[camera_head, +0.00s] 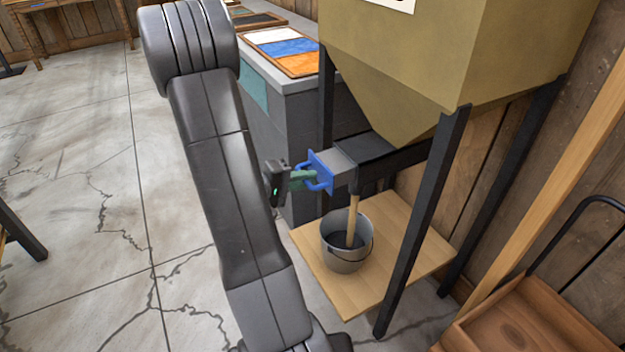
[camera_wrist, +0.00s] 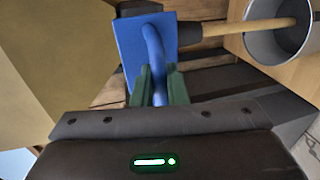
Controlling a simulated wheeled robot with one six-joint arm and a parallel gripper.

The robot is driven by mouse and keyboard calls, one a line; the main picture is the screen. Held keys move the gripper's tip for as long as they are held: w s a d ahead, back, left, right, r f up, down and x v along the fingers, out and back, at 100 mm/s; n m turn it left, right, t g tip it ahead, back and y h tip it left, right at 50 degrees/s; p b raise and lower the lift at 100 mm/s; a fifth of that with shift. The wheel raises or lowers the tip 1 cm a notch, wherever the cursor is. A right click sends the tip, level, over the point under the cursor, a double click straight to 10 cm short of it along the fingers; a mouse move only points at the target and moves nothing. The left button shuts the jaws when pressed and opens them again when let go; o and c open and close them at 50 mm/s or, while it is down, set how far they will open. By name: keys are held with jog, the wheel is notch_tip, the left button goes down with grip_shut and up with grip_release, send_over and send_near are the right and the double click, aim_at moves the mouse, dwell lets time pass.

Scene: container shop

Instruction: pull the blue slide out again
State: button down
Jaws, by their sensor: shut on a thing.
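The blue slide (camera_head: 320,167) is a blue plate with a loop handle, set at the end of the grey outlet under the olive hopper (camera_head: 400,60). It also shows in the wrist view (camera_wrist: 134,44). My gripper (camera_head: 306,179) is shut on the slide's blue handle; the green fingers (camera_wrist: 158,88) close on the loop from both sides. A tan stream or rod (camera_head: 353,215) runs from under the outlet down into the grey bucket (camera_head: 341,262). I cannot tell how far the slide sits in the outlet.
The bucket stands on a wooden board (camera_head: 405,250) between the hopper's dark legs (camera_head: 425,215). A grey counter (camera_head: 300,85) with colour trays is behind. A wooden cart (camera_head: 550,315) is at the lower right. The concrete floor at left is mostly clear.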

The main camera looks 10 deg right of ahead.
jog(key=shift+a+f, duration=0.1)
jog(key=c, duration=1.5)
grip_release()
jog(key=shift+s+a, duration=0.1)
jog(key=shift+a, duration=0.1)
jog(key=shift+c, duration=0.2)
jog(key=p+v, duration=0.2)
jog(key=v, duration=1.2)
jog(key=shift+d, duration=0.15)
jog(key=b+x, duration=0.2)
jog(key=x, duration=1.2)
